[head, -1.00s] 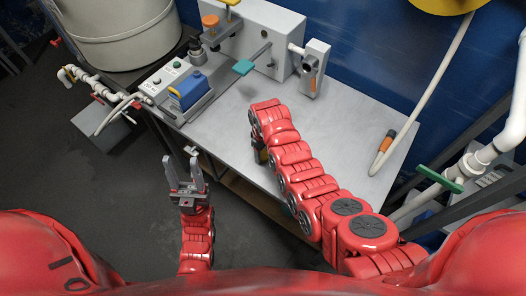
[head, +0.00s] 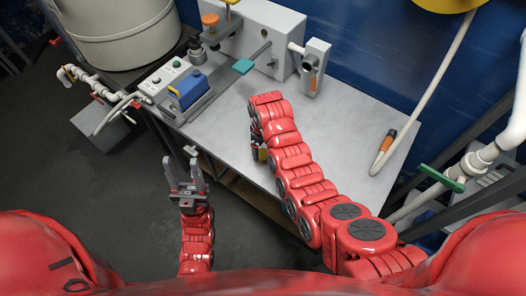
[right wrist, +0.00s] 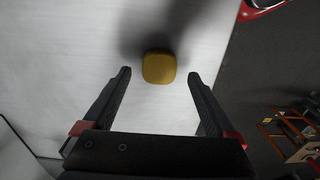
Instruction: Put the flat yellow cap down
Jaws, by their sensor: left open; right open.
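The flat yellow cap (right wrist: 159,68) lies on the grey table top in the right wrist view, near the table's edge. My right gripper (right wrist: 159,75) is open, with one fingertip on each side of the cap and a visible gap to both. In the head view my right gripper (head: 257,150) is at the table's front edge, mostly hidden by my right arm. A small yellow patch shows beside it there. My left gripper (head: 181,164) is open and empty, in front of the table over the dark floor.
The table (head: 345,150) has clear room right of my right arm. An orange-banded hose end (head: 388,141) lies at the right.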

